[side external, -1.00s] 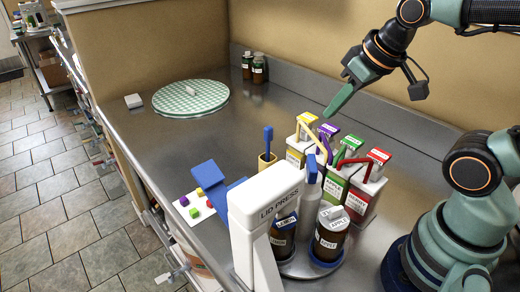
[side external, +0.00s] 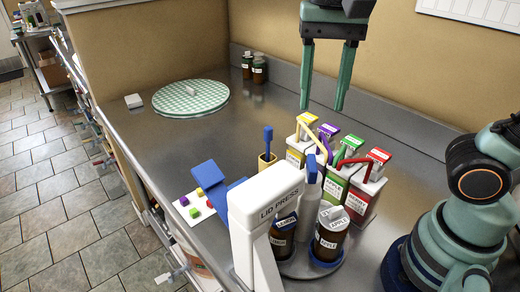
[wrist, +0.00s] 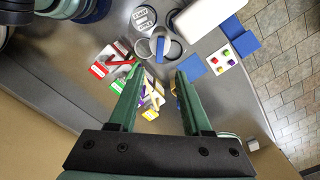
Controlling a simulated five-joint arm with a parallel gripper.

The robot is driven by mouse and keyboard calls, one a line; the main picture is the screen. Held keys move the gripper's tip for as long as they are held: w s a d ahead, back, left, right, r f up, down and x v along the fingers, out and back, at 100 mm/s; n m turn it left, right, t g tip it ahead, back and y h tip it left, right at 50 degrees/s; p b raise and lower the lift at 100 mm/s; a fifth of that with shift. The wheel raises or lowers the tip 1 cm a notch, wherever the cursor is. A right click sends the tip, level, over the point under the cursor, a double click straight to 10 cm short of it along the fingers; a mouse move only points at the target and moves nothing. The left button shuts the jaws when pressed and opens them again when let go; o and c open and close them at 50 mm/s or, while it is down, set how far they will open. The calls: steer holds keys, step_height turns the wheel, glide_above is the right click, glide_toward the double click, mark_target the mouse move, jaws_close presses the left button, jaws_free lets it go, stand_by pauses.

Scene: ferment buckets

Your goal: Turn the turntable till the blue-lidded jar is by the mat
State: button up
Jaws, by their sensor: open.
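A grey round plate (side external: 298,268), which looks like the turntable, is at the front, mostly hidden by the lid press and what stands on it. Two brown labelled jars are there: one (side external: 330,238) on the right with a blue ring at its base, one (side external: 283,238) partly behind the press. I cannot make out clearly which jar has a blue lid. A round green checked mat (side external: 175,103) lies at the back left with a small white object on it. My gripper (side external: 322,108) is open and empty, pointing down above the counter behind the cartons; its fingers frame the wrist view (wrist: 157,88).
The white lid press (side external: 262,205) stands in front of the plate. Several cartons with coloured tops (side external: 336,180) and a grey bottle (side external: 308,195) crowd behind it. A white board with coloured cubes (side external: 183,214) lies left. Two dark bottles (side external: 259,70) stand at the back wall. The middle-left counter is clear.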

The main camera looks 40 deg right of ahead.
mark_target(313, 162)
step_height(313, 162, down, 12)
steer(key=shift+r, duration=0.1)
stand_by(0.4)
steer(key=shift+c, duration=0.3)
jaws_close()
stand_by(1.1)
